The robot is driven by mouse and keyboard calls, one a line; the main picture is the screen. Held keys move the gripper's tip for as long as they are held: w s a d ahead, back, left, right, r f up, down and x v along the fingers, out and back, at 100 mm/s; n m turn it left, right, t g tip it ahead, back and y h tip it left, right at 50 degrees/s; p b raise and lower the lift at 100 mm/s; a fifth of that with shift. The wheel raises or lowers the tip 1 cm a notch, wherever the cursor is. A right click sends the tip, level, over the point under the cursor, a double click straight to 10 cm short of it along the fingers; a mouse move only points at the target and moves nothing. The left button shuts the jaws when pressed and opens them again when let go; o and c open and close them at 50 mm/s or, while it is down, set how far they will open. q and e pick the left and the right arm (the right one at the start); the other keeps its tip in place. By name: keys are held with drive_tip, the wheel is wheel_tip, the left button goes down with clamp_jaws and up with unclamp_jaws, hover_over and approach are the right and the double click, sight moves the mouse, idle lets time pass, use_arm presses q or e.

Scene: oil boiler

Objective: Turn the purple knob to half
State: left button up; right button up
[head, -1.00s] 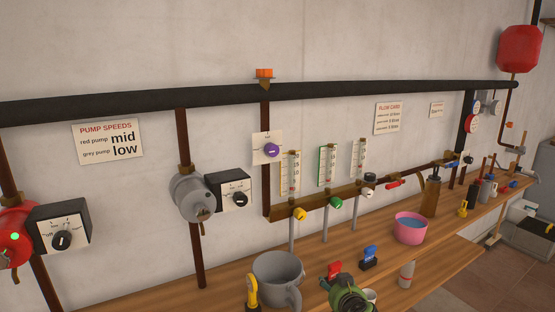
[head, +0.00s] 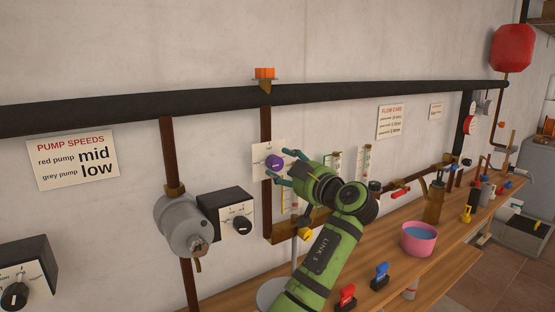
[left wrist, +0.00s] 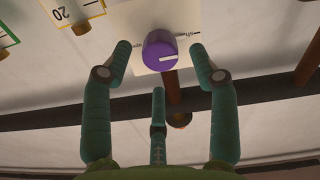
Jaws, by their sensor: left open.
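The purple knob (head: 274,161) sits on a white plate (head: 261,149) on the wall, left of the flow tubes. My left gripper (head: 280,164) is open just in front of it. In the left wrist view, the purple knob (left wrist: 160,50) lies between two teal fingertips of my left gripper (left wrist: 160,54), with gaps on both sides, and a third finger is in the middle. The knob's white mark points right in that view, and part of the plate's scale shows beside it. My right gripper is not in view.
The grey pump (head: 184,222) and its black dial box (head: 227,214) are left of the knob. My left arm partly covers the flow tubes. A dark horizontal pipe (head: 200,101) runs above. Red (head: 346,296) and blue (head: 380,275) items stand on the wooden bench.

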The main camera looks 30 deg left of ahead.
sight(278, 166)
use_arm(q)
drive_tip(key=x, duration=0.3)
drive_tip(key=shift+f+p, duration=0.1)
drive_tip(key=shift+p, duration=0.25)
drive_tip(key=shift+w+a+f, duration=0.1)
drive_tip(key=shift+a, duration=0.15)
drive_tip(key=shift+d, duration=0.1)
drive_tip(key=c, duration=1.1)
drive_tip(key=shift+c, duration=0.3)
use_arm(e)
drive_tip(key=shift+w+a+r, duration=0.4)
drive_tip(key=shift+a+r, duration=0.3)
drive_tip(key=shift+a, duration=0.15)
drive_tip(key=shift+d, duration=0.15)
